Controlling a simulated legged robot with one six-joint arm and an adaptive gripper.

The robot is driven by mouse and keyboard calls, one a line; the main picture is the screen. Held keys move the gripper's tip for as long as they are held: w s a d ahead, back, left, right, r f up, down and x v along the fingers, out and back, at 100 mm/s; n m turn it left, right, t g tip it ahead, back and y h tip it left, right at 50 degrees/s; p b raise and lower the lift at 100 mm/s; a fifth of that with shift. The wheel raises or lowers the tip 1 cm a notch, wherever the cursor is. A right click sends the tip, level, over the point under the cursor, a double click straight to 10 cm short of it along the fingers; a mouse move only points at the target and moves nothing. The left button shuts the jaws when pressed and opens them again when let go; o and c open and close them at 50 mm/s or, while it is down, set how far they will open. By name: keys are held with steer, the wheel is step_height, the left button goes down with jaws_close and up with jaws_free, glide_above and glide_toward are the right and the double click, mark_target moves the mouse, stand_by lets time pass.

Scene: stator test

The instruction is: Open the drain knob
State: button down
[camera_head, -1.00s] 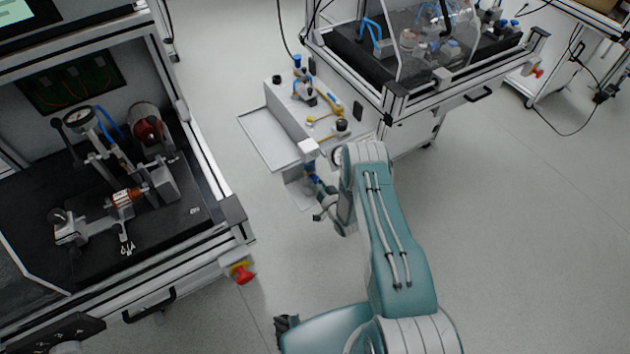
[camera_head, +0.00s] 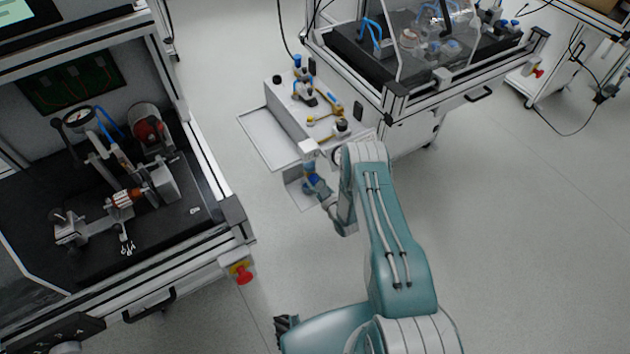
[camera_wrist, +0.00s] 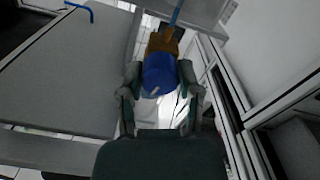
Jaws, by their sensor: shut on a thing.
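The drain knob is a blue rounded cap (camera_wrist: 160,74) on a brass-coloured valve body (camera_wrist: 163,42), near the top middle of the wrist view. My gripper (camera_wrist: 159,84) has one finger on each side of the blue knob and is shut on it. In the head view, the blue knob (camera_head: 311,181) shows small below the front of the grey bench unit (camera_head: 281,125). My gripper (camera_head: 319,188) is beside it, partly hidden by my wrist. The knob's exact turn angle cannot be read.
A flat grey tray (camera_head: 265,138) juts out left of the valve. A framed workstation cart (camera_head: 420,95) stands behind on the right. A large test bench (camera_head: 150,215) with a red stop button (camera_head: 243,274) stands on the left. The floor on the right is clear.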

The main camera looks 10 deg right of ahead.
steer(key=shift+s+f+n, duration=0.1)
steer(key=shift+f+n, duration=0.1)
steer(key=shift+n, duration=0.4)
steer(key=shift+c, duration=1.5)
jaws_free()
steer(key=shift+r, duration=0.1)
steer(key=v, duration=1.2)
